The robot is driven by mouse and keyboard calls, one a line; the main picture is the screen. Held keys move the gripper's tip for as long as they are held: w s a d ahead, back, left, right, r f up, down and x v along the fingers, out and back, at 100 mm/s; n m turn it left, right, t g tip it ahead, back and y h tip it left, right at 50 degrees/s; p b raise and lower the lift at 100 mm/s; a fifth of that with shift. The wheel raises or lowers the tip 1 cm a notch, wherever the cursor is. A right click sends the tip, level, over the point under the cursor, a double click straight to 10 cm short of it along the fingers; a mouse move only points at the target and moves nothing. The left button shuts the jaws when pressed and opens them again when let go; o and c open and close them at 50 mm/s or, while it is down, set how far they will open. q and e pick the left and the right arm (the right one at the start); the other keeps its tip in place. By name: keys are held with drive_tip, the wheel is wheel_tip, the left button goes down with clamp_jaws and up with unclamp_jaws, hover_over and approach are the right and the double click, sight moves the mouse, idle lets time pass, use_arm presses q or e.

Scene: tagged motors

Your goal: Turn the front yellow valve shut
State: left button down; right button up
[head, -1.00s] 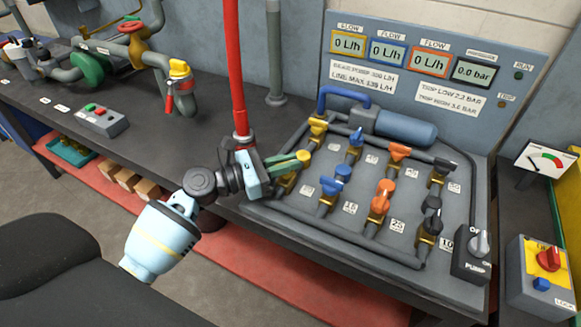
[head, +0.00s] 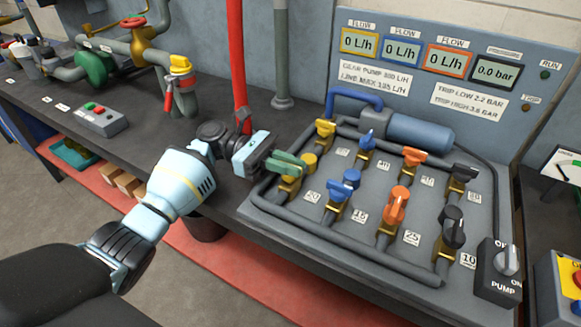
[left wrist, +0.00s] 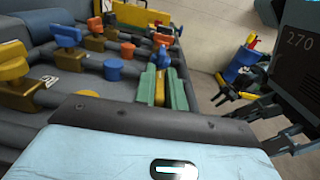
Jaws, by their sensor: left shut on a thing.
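The front yellow valve (head: 290,186) is at the left front corner of the pipe panel. Its brass body and a round yellow part (head: 310,160) show beside the fingers; most of its handle is hidden. My left gripper (head: 289,166) has green fingertips and is shut around the yellow handle. In the left wrist view, a yellow strip (left wrist: 160,88) shows between the green fingers (left wrist: 160,97). The exact handle angle cannot be told. The back yellow valve (head: 325,130) stands behind it, apart from the gripper.
Blue (head: 343,184), orange (head: 397,203) and black (head: 453,225) valves stand to the right in the front row. The yellow-framed flow display (head: 359,41) reads 0 L/h. A red upright pipe (head: 237,50) rises behind my left arm. A pump switch (head: 505,262) is at the right.

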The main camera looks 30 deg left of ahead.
use_arm(q)
drive_tip(key=shift+m+g, duration=0.4)
drive_tip(key=shift+g, duration=0.2)
drive_tip(key=c, duration=1.5)
unclamp_jaws()
drive_tip(key=shift+o, duration=0.2)
drive_tip(key=a, duration=0.2)
drive_tip(key=a+b, duration=0.1)
drive_tip(key=a, duration=0.3)
drive_tip(key=shift+w+a+f+b, duration=0.1)
drive_tip(key=shift+w+a+b, duration=0.15)
drive_tip(key=shift+b, duration=0.1)
drive_tip(key=shift+a, duration=0.65)
